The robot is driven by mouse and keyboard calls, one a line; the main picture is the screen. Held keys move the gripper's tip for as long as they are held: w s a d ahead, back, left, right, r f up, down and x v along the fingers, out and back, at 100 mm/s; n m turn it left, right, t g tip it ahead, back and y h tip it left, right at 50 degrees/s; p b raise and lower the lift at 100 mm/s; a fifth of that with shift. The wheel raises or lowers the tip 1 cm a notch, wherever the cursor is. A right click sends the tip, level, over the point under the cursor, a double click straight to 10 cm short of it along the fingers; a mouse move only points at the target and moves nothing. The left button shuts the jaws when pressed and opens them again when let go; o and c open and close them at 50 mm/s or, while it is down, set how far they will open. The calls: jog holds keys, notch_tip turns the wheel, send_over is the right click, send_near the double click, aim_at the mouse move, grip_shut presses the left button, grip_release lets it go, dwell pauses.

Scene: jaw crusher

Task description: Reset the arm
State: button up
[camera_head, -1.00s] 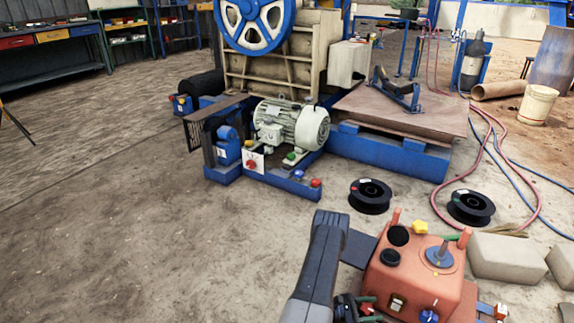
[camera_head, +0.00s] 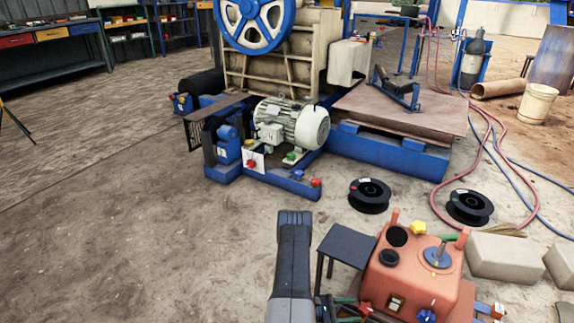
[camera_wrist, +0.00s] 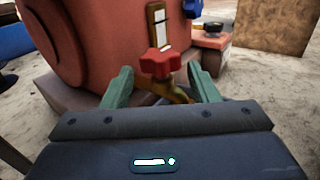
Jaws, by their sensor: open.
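My gripper (camera_wrist: 160,88) is open in the wrist view, its two green fingers spread apart. A red star-shaped knob (camera_wrist: 160,62) on a brass-coloured fitting shows between and beyond the fingertips. I cannot tell whether any finger touches it. The fitting belongs to an orange-red machine body (camera_wrist: 95,40). In the head view my arm rises at the bottom centre, left of the orange machine (camera_head: 420,275). The gripper itself is largely hidden there, low beside the machine's red knob (camera_head: 366,308).
A small dark table (camera_head: 346,244) stands left of the orange machine. Two black spools (camera_head: 369,195) lie behind it, and pale blocks (camera_head: 505,255) lie to its right. The jaw crusher with its motor (camera_head: 292,122) stands further back. The floor at left is clear.

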aim_at(369, 306)
jog(key=a+p, duration=0.1)
jog(key=a, duration=0.6)
jog(key=d+b, duration=0.3)
jog(key=d, duration=1.1)
jog(key=shift+w, duration=0.15)
jog(key=shift+d+r, duration=0.15)
jog(key=shift+d, duration=0.1)
jog(key=shift+a+n+t+p, duration=0.1)
jog(key=shift+n+t+p, duration=0.55)
jog(key=shift+t, duration=0.35)
jog(key=shift+w+a+t, duration=0.15)
jog(key=shift+a+t, duration=0.15)
jog(key=shift+a, duration=0.05)
jog(key=p+v, duration=0.3)
jog(key=v, duration=0.9)
jog(key=shift+a, duration=0.35)
jog(key=shift+r, duration=0.1)
